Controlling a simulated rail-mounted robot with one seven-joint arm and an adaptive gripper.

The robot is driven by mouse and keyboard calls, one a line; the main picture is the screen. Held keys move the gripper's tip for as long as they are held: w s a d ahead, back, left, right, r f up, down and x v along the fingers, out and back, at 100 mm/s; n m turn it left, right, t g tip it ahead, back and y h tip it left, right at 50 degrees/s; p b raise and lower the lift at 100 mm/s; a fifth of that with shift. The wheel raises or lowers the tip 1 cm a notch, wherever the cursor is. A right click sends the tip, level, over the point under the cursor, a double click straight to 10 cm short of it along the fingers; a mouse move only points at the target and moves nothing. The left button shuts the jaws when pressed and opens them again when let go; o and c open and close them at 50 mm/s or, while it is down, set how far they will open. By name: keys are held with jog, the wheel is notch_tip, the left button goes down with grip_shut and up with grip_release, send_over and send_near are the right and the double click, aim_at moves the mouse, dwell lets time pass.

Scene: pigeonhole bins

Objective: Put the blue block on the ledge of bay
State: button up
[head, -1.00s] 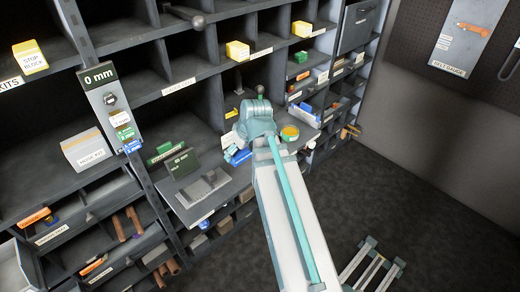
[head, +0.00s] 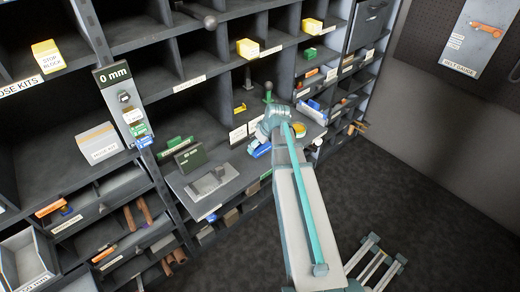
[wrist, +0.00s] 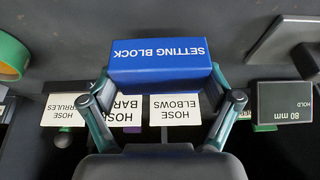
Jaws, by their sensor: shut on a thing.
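The blue block (wrist: 158,62), lettered "SETTING BLOCK", is held between the two fingers of my gripper (wrist: 160,82) in the wrist view. Its lettering appears upside down there. In the head view the blue block (head: 261,150) shows just below my gripper (head: 268,132), over the protruding ledge (head: 228,192). I cannot tell whether the block touches the ledge. My gripper's fingertips are partly hidden in the head view. A dark "80 mm" sign (wrist: 287,103) stands to the right in the wrist view.
A grey fixture (head: 209,184) and a dark sign (head: 190,157) stand on the ledge's left part. Hose label cards (wrist: 175,110) lie behind the fingers. Pigeonhole dividers and a "0 mm" post (head: 121,100) surround the area.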

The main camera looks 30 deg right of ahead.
aim_at(260, 150)
jog(key=shift+f+p, duration=0.6)
jog(key=shift+f, duration=0.75)
jog(key=shift+f, duration=0.1)
jog(key=o, duration=1.4)
jog(key=shift+o, duration=0.2)
jog(key=b+v, duration=0.2)
jog(key=v, duration=1)
jog(key=shift+a, duration=0.1)
